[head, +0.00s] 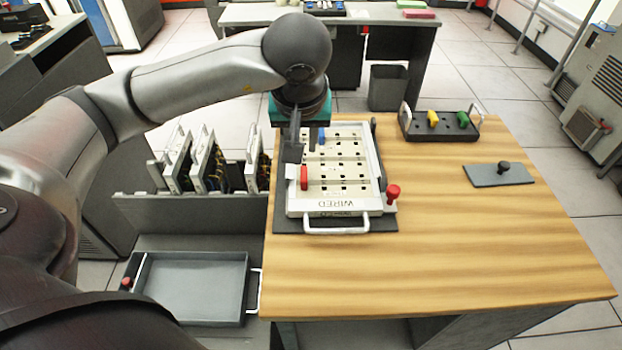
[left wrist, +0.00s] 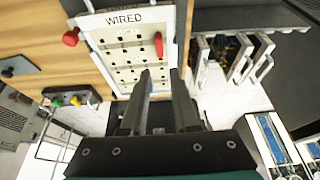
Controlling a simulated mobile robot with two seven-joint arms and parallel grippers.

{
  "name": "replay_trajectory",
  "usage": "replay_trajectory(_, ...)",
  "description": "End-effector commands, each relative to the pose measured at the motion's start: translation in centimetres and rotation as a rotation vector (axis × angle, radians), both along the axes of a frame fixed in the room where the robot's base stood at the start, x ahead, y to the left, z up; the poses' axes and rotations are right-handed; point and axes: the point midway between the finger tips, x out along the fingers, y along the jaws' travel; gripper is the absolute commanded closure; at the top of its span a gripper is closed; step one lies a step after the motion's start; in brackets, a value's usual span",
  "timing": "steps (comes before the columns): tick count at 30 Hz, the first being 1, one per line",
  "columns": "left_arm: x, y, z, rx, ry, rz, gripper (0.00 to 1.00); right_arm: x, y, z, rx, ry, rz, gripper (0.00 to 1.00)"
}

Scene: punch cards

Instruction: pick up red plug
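A red plug (head: 304,178) stands in the left part of the white WIRED panel (head: 347,207) on the wooden table. The left wrist view also shows the red plug (left wrist: 158,45), ahead of and between the lines of the fingers. My left gripper (head: 302,151) points down over the panel's left side, just beyond the red plug. In the left wrist view its two fingers (left wrist: 160,76) are apart with nothing between them. A red-topped knob (head: 393,192) stands at the panel's right edge. My right gripper is in neither view.
A blue plug (head: 321,137) sits farther back in the panel, near my fingers. A dark holder (head: 455,133) with yellow and green plugs stands at the back. A grey plate with a black knob (head: 499,174) lies right. The table's front right is clear.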

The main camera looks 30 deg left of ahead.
Motion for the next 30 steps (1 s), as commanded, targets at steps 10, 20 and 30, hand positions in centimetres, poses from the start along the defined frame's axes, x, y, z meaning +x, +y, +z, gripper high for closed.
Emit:
replay_trajectory(10, 1.9, 1.2, -6.0, -0.002, 0.007, 0.002, 0.71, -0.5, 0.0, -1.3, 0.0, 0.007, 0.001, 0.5)
replay_trajectory(20, 3.2, 1.9, -9.4, -0.002, 0.002, 0.0, 0.71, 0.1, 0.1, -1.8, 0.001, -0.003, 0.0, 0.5)
replay_trajectory(30, 4.9, 2.8, -13.2, -0.004, 0.004, 0.001, 0.71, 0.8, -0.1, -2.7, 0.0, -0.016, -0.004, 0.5)
